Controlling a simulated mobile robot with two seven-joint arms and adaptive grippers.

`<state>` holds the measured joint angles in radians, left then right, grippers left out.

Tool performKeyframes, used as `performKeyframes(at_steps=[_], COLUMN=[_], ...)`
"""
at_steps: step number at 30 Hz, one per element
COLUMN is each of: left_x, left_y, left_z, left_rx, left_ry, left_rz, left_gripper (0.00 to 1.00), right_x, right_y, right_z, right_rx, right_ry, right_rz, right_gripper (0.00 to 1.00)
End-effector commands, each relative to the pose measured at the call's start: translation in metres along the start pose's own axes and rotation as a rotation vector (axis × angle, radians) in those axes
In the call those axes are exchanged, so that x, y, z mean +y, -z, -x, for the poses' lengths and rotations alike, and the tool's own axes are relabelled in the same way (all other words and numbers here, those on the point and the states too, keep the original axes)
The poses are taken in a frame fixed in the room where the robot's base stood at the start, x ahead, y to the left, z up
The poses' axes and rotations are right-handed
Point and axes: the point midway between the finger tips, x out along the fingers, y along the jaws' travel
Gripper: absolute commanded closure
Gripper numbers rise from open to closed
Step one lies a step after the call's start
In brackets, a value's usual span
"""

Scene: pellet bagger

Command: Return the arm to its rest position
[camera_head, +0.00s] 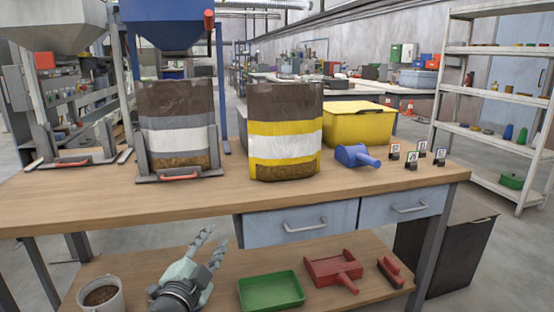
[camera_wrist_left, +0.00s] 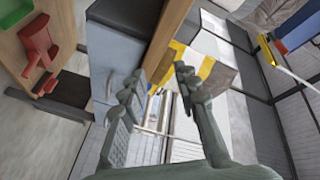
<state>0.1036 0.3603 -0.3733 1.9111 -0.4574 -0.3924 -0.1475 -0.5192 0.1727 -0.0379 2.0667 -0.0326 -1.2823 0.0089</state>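My left gripper (camera_head: 209,243) shows in the camera_head view at the lower left, in front of the workbench (camera_head: 70,201) and above its lower shelf (camera_head: 232,267). Its two grey fingers are spread apart and point up toward the bench front. In the left wrist view the fingers of this gripper (camera_wrist_left: 158,73) are open with nothing between them. My right gripper is in neither view.
A pail of pellets (camera_head: 101,295), a green tray (camera_head: 271,291), a red dustpan (camera_head: 334,270) and a brush (camera_head: 391,271) are on the lower shelf. Two bags, a blue scoop (camera_head: 356,156) and a yellow bin (camera_head: 357,124) stand on the bench.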

Motion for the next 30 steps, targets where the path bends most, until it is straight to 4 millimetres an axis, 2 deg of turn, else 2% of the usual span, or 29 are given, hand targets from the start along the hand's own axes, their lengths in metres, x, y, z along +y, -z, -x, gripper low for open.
performKeyframes(at_steps=[1, 3, 5, 6, 8, 12, 15, 18, 21, 25, 30], left_x=[0.02, 0.045, 0.068, 0.084, 0.106, 0.157, 0.186, 0.206, 0.218, 0.225, 0.225], left_y=[-0.032, -0.073, -0.105, -0.125, -0.152, -0.201, -0.221, -0.232, -0.237, -0.238, -0.238], left_z=[0.015, 0.039, 0.064, 0.082, 0.112, 0.193, 0.252, 0.3, 0.334, 0.353, 0.355], left_rx=[-0.105, -0.251, -0.371, -0.451, -0.57, -0.839, -1.01, -1.145, -1.236, -1.289, -1.295], left_ry=[-0.039, -0.09, -0.133, -0.163, -0.206, -0.305, -0.368, -0.419, -0.453, -0.472, -0.475], left_rz=[0.074, 0.17, 0.245, 0.293, 0.36, 0.504, 0.587, 0.648, 0.686, 0.709, 0.71], left_gripper=[0.69, 0.69, 0.69, 0.69, 0.69, 0.69, 0.69, 0.69, 0.69, 0.69, 0.69], right_x=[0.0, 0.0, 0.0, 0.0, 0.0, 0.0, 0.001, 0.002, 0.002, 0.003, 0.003], right_y=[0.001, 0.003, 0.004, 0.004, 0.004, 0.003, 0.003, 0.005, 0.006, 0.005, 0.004], right_z=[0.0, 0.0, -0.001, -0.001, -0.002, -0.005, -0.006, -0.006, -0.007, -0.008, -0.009], right_rx=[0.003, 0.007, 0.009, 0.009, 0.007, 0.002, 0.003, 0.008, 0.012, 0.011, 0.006], right_ry=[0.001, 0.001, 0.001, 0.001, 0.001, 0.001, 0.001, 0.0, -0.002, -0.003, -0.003], right_rz=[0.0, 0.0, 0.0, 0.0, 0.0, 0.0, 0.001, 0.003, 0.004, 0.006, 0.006], right_gripper=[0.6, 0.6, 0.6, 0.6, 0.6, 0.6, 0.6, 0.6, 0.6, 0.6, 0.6])
